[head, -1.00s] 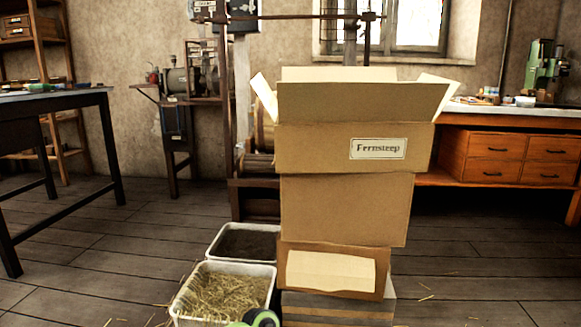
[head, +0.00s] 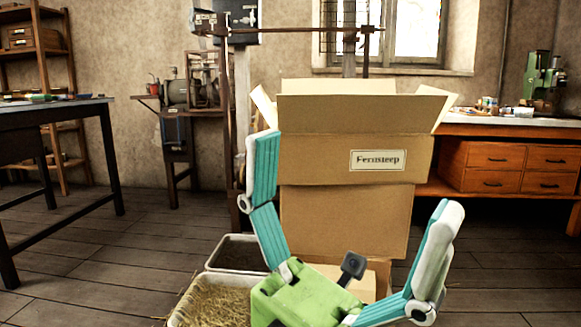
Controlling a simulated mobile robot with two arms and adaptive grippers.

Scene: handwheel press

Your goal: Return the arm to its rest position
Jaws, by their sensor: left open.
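My left gripper (head: 352,178) is in the lower middle of the head view. It has a green body and two teal fingers with pale edges, spread wide apart. Nothing shows between the fingers except the view of the boxes behind. The gripper is in front of a stack of cardboard boxes; the top one (head: 315,152) is open, with flaps up and a label reading "Fernsteep". The gripper hides much of the lower boxes. I cannot tell whether a finger touches the stack. My right gripper is not in view.
A bin of straw (head: 215,300) and a dark-filled bin (head: 240,252) stand left of the stack. A dark table (head: 60,108) is at the left, a workbench with drawers (head: 495,165) at the right. Plank floor (head: 120,255) is clear at left.

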